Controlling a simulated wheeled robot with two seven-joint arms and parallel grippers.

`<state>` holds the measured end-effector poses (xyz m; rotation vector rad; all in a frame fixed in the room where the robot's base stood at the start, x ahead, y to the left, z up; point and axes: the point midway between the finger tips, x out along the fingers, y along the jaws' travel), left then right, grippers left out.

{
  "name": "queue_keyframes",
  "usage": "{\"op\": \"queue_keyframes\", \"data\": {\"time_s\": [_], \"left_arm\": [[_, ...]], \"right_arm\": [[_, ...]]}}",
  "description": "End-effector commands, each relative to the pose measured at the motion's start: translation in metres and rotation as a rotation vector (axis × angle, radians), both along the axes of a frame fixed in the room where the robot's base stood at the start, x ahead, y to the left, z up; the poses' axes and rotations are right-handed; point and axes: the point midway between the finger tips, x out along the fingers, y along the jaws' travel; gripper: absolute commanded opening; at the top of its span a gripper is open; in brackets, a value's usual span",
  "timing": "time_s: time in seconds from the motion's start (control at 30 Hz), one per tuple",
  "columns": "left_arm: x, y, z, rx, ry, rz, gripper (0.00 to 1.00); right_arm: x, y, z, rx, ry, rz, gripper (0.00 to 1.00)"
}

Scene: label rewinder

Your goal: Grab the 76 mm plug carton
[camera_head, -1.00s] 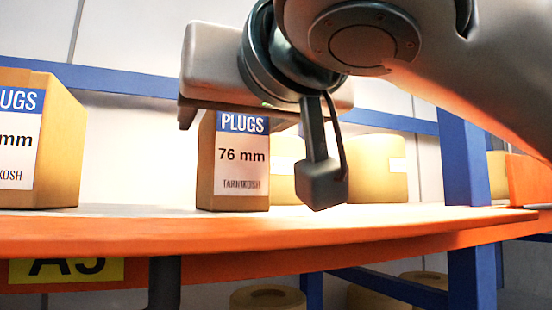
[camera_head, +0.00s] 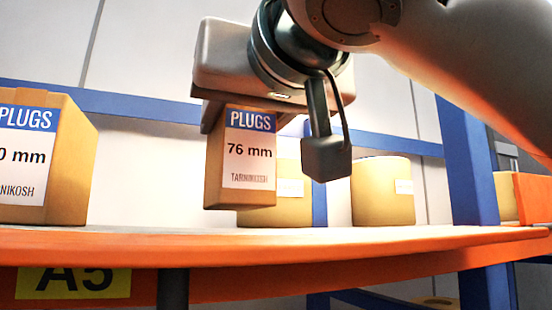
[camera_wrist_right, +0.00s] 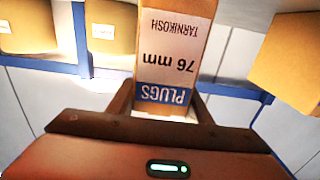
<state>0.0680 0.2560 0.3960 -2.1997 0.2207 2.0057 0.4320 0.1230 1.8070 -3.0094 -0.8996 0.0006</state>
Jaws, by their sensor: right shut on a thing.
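The 76 mm plug carton (camera_head: 250,155) is a tall brown box with a blue and white label reading PLUGS 76 mm. It hangs a little above the shelf, slightly tilted in the head view. My right gripper (camera_head: 240,108) is shut on its upper part from above. In the right wrist view the carton (camera_wrist_right: 172,45) is between the two fingers of the gripper (camera_wrist_right: 160,105), its label upside down. My left gripper is not in view.
Another plug carton (camera_head: 70,165) stands at the left on the orange-edged shelf (camera_head: 380,247). Cardboard rolls (camera_head: 383,190) stand behind and to the right. A blue upright (camera_head: 465,170) and a blue rail (camera_head: 130,104) frame the rack. A yellow A5 sign (camera_head: 75,282) is below.

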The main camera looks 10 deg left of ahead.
Motion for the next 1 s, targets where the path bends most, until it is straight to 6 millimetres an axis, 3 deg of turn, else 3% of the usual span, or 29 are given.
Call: {"op": "queue_keyframes", "data": {"time_s": [0.13,0.6,1.0], "left_arm": [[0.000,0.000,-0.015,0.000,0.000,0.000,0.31],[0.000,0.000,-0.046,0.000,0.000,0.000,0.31],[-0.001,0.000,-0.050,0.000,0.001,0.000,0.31]], "right_arm": [[0.002,-0.002,0.016,0.006,0.002,-0.002,0.13],[0.053,-0.078,0.071,0.005,0.002,-0.001,0.13],[0.066,-0.097,0.087,0.001,-0.002,0.000,0.13]]}}
